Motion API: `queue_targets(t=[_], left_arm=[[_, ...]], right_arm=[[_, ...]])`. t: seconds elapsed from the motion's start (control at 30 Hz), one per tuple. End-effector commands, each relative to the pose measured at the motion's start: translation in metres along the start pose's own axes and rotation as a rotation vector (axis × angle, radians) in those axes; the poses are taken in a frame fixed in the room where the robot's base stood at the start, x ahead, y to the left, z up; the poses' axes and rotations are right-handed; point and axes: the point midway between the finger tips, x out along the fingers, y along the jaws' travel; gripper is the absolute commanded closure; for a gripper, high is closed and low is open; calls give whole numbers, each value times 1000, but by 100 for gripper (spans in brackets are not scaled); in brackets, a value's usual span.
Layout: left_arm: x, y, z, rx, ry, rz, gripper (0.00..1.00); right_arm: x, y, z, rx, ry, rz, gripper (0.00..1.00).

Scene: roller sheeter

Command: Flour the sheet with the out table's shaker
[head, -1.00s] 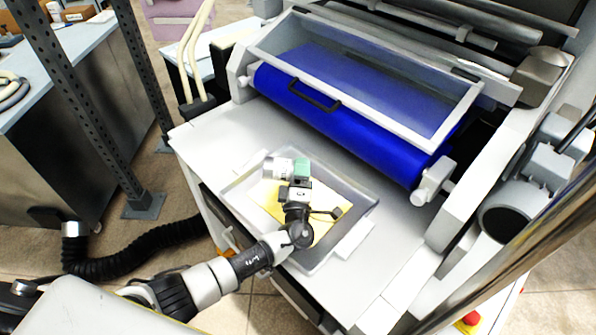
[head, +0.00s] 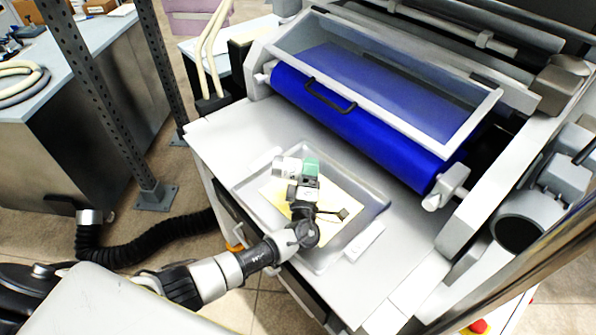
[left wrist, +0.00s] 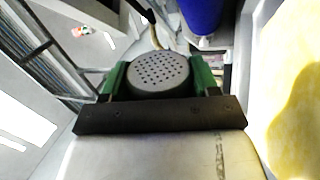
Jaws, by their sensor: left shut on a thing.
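My left gripper (head: 309,172) is shut on the shaker (head: 287,165), a pale cylinder lying tilted sideways between green fingertips. In the left wrist view, its grey perforated lid (left wrist: 160,73) shows between the green fingers of my left gripper (left wrist: 160,84). The yellow dough sheet (head: 345,199) lies in a shallow grey tray (head: 371,197) on the out table (head: 225,137). The gripper and shaker are over the tray, and they and my wrist hide part of the sheet. The sheet (left wrist: 290,95) also shows at the right of the left wrist view. My right gripper is not in view.
The sheeter's blue roller (head: 360,125) and its clear guard (head: 385,85) with a black handle (head: 328,97) stand behind the tray. A perforated post (head: 115,110) rises at the left. A black hose (head: 150,238) runs beside the table. The table is clear left of the tray.

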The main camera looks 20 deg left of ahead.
Motion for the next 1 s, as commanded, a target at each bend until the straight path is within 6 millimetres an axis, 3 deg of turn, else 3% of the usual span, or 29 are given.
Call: queue_targets(t=[0.1,0.37,0.73,1.0], left_arm=[[1,2,10,0,1,2,69],[1,2,9,2,1,2,69],[-1,-3,-31,4,0,1,69],[-1,-4,-34,1,0,2,69]], right_arm=[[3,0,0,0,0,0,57],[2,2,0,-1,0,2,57],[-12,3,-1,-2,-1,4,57],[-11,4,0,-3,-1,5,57]])
